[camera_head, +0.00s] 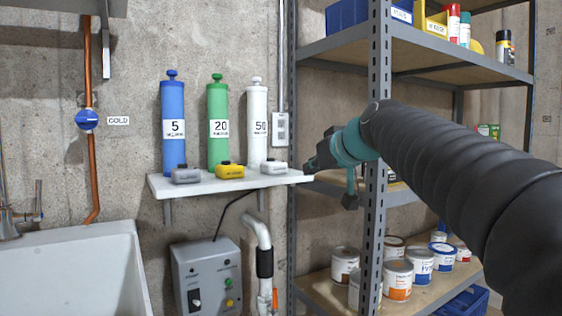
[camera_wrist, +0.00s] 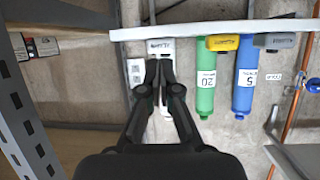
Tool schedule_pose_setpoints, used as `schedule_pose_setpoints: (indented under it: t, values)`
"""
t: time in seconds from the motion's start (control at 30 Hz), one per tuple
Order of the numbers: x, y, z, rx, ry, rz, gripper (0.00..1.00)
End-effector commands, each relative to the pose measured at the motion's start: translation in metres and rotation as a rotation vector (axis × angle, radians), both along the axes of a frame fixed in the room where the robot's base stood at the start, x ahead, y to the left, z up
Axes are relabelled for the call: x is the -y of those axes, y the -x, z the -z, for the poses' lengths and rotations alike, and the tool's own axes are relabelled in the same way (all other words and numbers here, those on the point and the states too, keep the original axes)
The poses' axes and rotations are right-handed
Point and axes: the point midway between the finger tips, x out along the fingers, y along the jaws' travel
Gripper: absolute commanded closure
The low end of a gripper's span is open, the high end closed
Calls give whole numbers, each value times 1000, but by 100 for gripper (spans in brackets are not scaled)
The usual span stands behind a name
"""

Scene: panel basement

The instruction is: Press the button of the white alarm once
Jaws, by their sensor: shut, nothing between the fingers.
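The white alarm (camera_head: 273,167) is a small box on the right part of the white wall shelf (camera_head: 220,186), in front of the white cylinder marked 50. In the upside-down wrist view the white alarm (camera_wrist: 160,46) shows just beyond my fingertips. My gripper (camera_head: 309,168) is shut and empty, at the right end of the shelf and to the right of the alarm. In the wrist view my gripper (camera_wrist: 159,64) points at the alarm, and a small gap seems to lie between them. The alarm's button cannot be made out clearly.
A yellow alarm (camera_head: 230,171) and a grey alarm (camera_head: 186,175) stand left on the same shelf. Blue (camera_head: 172,125), green (camera_head: 218,125) and white (camera_head: 256,120) cylinders stand behind. A metal rack post (camera_head: 376,230) stands close to my arm. A grey control box (camera_head: 207,276) is below.

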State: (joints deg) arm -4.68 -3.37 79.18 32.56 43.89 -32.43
Motion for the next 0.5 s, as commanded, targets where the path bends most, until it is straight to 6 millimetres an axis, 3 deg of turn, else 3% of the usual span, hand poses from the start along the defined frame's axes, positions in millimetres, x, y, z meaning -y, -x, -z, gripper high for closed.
schedule_pose_setpoints:
  t: [0.03, 0.2, 0.5]
  values:
    - [-8, -19, -9, 43, -9, -22, 100]
    - [-29, -57, -48, 177, -34, -81, 100]
    - [-40, -74, -72, 263, -48, -113, 100]
